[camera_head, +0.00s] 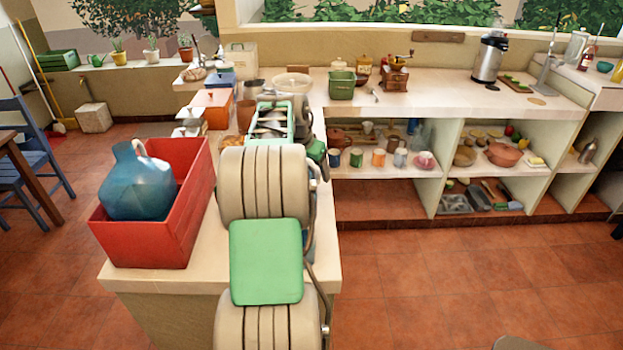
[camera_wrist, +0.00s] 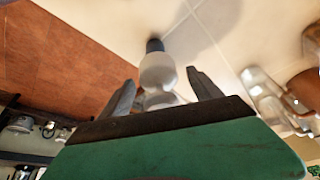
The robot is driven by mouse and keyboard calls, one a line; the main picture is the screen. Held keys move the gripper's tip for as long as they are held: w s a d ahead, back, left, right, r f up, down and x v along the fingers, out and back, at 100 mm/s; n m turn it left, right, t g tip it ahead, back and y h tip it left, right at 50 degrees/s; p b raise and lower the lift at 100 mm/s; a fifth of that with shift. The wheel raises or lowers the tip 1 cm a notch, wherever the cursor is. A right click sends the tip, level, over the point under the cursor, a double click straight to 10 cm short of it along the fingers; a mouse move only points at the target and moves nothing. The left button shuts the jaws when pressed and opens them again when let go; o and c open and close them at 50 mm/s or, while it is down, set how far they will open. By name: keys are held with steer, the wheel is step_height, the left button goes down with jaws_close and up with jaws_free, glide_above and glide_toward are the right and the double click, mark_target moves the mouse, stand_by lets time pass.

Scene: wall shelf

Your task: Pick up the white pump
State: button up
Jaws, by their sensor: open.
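In the wrist view a whitish, rounded object with a dark end (camera_wrist: 158,70), which looks like the white pump, is on or just above the pale tiled counter. My gripper (camera_wrist: 160,80) is open, with one dark finger on each side of this object in the picture. I cannot tell how deep it lies between the fingers, and no contact shows. In the head view my arm covers the middle of the counter, and I cannot make out the pump or the fingertips there.
A red box (camera_head: 185,235) holding a blue jug (camera_head: 138,185) stands on the near counter (camera_head: 120,278). A green crate (camera_head: 290,112) lies beyond my arm. In the wrist view, clear and metallic items (camera_wrist: 268,98) lie to the right. Shelves with cups and bowls line the back right.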

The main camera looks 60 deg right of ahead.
steer(key=shift+c, duration=0.3)
steer(key=c, duration=1.5)
steer(key=shift+o, duration=0.2)
steer(key=shift+r, duration=0.1)
